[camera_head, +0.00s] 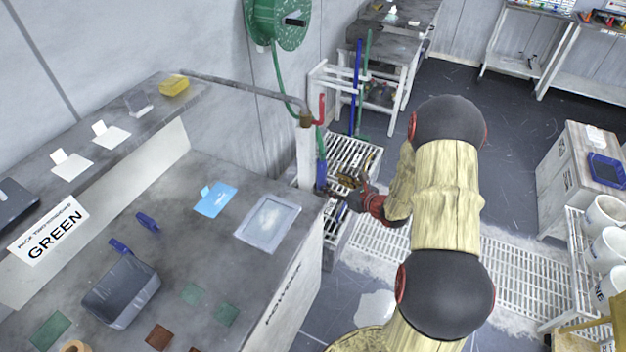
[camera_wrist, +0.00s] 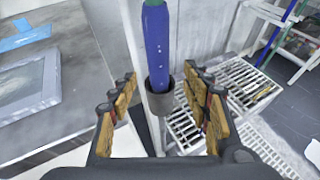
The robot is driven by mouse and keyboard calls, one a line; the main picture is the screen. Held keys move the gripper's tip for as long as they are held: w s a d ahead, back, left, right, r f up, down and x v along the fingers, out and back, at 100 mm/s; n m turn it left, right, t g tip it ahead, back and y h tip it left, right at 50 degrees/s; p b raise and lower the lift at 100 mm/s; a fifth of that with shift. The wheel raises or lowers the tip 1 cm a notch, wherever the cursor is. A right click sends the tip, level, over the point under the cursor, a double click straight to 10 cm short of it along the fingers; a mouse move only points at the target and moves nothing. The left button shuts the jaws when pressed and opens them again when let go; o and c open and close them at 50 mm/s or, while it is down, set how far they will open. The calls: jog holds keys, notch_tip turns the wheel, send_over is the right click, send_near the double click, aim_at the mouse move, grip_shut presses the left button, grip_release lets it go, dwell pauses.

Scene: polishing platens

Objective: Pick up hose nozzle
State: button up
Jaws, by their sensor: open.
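The hose nozzle (camera_wrist: 157,48) is blue with a dark grey collar at its lower end. It hangs upright beside a white post in the wrist view. My gripper (camera_wrist: 160,88) is open, with one finger on each side of the nozzle's lower part. I see gaps on both sides and no clear contact. In the head view the blue nozzle (camera_head: 321,174) shows at the corner of the workbench, below a green hose. My gripper (camera_head: 343,190) is small there, close to the right of the nozzle. My arm hides part of the floor behind it.
A grey workbench (camera_head: 225,272) fills the left, with a framed panel (camera_head: 267,222) near its corner. A white post (camera_head: 305,155) with a pipe stands at that corner. A slatted white rack (camera_head: 352,155) stands just behind. A green hose reel (camera_head: 277,22) hangs on the wall.

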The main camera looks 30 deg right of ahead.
aim_at(325, 180)
jog(key=b+x, duration=0.1)
jog(key=x, duration=0.5)
jog(key=shift+a+f, duration=0.1)
jog(key=shift+f, duration=0.1)
jog(key=shift+r, duration=0.1)
jog(key=shift+c, duration=1)
grip_shut()
